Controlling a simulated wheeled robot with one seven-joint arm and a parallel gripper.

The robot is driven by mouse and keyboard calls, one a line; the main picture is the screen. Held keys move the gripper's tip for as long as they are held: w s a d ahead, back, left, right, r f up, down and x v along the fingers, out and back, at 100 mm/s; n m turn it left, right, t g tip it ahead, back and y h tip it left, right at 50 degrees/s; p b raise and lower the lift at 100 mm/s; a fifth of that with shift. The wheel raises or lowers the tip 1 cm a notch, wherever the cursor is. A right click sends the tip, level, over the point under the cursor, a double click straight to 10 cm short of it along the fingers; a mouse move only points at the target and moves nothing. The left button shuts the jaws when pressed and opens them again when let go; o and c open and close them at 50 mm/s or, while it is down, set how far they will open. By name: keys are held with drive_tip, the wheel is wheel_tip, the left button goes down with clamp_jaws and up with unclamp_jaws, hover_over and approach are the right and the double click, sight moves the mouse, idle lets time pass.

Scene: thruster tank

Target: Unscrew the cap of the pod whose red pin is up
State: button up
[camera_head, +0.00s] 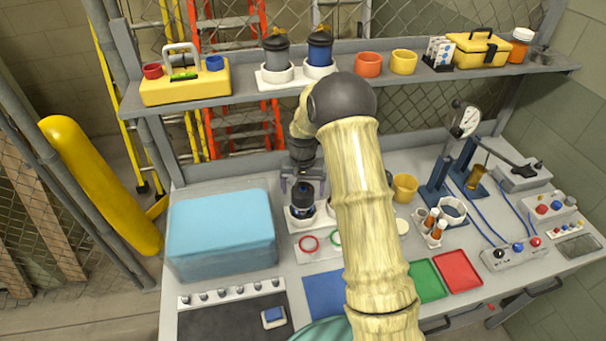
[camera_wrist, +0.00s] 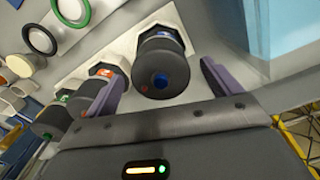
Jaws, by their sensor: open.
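Several dark pods stand in white holders on the bench. One pod (camera_head: 303,205) in the head view is right below my gripper (camera_head: 297,188), which points down with its fingers apart. In the wrist view, a black pod (camera_wrist: 160,62) with a blue spot on its cap stands between the fingers of my open gripper (camera_wrist: 161,76), with gaps visible at both sides. A pod with an orange mark (camera_wrist: 104,71) and one with a green mark (camera_wrist: 58,115) are to its left. My arm hides part of the row in the head view.
A blue padded block (camera_head: 221,230) stands left of the pods. Red and green rings (camera_head: 309,244) lie in front. A yellow cup (camera_head: 405,187) and a gauge stand (camera_head: 465,122) are to the right. The shelf (camera_head: 222,98) above holds two more pods and a yellow caddy.

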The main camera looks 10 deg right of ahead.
drive_tip(key=shift+f, duration=1.3)
drive_tip(key=c, duration=1)
drive_tip(key=o, duration=0.3)
drive_tip(key=c, duration=0.3)
